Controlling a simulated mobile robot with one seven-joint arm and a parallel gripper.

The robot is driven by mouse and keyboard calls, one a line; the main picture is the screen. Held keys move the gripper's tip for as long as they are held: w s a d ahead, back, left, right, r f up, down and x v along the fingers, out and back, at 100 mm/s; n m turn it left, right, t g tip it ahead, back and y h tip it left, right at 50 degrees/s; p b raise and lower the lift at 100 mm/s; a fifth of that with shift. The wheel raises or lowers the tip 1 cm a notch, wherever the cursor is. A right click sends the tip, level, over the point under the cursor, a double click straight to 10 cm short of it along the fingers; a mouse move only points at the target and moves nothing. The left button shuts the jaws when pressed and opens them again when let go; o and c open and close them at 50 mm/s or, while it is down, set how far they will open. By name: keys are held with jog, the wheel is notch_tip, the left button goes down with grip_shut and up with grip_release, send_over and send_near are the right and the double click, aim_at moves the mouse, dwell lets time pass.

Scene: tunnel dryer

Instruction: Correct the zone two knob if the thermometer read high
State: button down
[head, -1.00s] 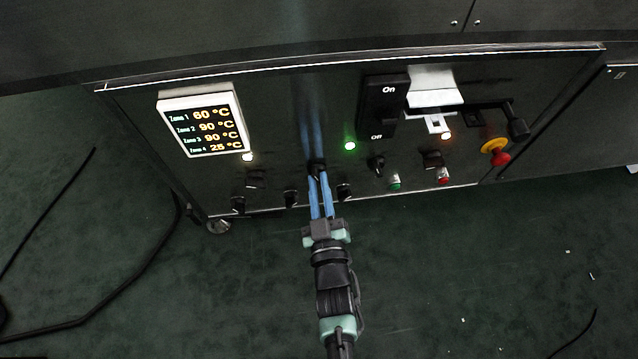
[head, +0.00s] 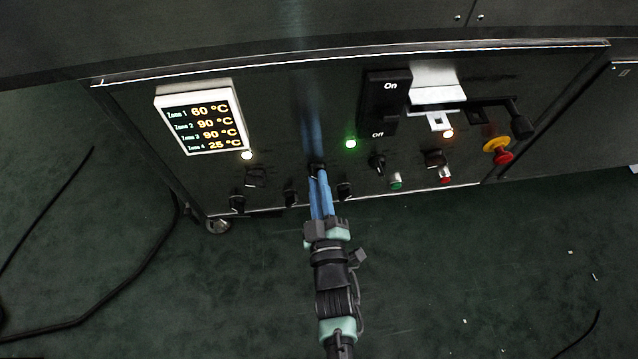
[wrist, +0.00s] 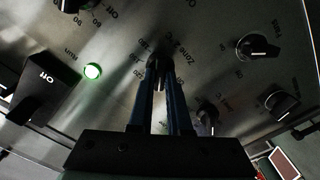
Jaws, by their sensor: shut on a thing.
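My gripper (head: 317,172) reaches up to the dark control panel, its blue fingers shut on a small black knob (wrist: 159,70). The label beside this knob in the wrist view appears to read Zone 2, so I take it as the zone two knob. The fingers hide much of the knob, and I cannot read its setting. The white-framed display (head: 240,151) reads Zone 1 60 °C, Zone 2 90 °C, Zone 3 90 °C and Zone 4 25 °C. I cannot make out a separate thermometer.
Other black knobs sit close by, one to the left (head: 291,196) and one to the right (head: 344,191). A green lamp (head: 351,144), a large On/Off switch (head: 385,105) and a red-yellow emergency stop (head: 503,157) are further right. The green floor in front is mostly clear.

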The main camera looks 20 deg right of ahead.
jog(key=shift+f+n+b, duration=0.1)
jog(key=shift+n+b, duration=0.3)
jog(key=shift+n, duration=1.2)
jog(key=c, duration=0.9)
grip_release()
jog(key=shift+o, duration=0.2)
jog(key=shift+s, duration=0.15)
jog(key=p+v, duration=0.5)
jog(key=v, duration=0.7)
jog(key=shift+s, duration=0.35)
